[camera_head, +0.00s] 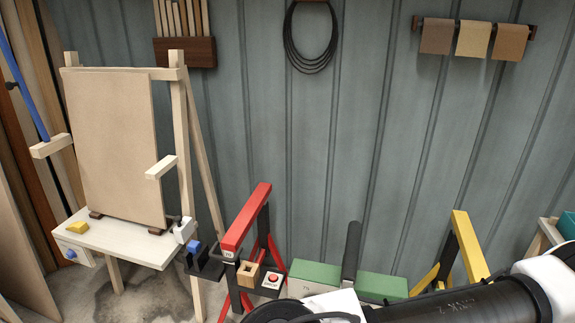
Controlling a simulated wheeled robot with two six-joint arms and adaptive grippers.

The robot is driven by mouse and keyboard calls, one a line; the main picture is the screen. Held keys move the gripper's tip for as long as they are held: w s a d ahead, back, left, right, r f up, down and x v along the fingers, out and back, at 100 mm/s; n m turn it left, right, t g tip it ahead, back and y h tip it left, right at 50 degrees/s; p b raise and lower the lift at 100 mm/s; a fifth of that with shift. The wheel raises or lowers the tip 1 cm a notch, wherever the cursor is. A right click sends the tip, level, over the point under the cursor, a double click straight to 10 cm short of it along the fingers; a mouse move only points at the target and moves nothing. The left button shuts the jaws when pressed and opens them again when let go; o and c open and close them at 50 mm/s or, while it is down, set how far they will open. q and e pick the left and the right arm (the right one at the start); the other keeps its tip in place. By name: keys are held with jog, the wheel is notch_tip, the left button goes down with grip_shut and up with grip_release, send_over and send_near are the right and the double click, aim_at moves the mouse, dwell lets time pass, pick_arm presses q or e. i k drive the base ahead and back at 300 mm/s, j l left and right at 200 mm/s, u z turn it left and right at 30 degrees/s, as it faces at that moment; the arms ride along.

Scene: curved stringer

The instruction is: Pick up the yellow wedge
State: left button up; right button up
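The yellow wedge (77,227) is a small block lying on the left end of a pale shelf-like table (120,240), at the foot of a tall tan board (112,145). It is far from the parts of my arm that show along the bottom right. Neither of my grippers can be made out in the head view, and nothing is seen touching the wedge.
A red sawhorse (246,217) stands right of the table, with a small wooden block (248,273) and a red button box (271,279) near it. A green beam (316,272) and a yellow sawhorse (469,245) are farther right. A grey panelled wall closes off the back.

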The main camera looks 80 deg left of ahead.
aim_at(80, 228)
jog(key=u, duration=4.2)
jog(key=i+j+z, duration=0.15)
jog(key=i+z, duration=0.2)
jog(key=i, duration=0.25)
jog(key=i+j+z, duration=0.4)
jog(key=i, duration=0.2)
jog(key=i+j+z, duration=0.35)
jog(key=i, duration=0.2)
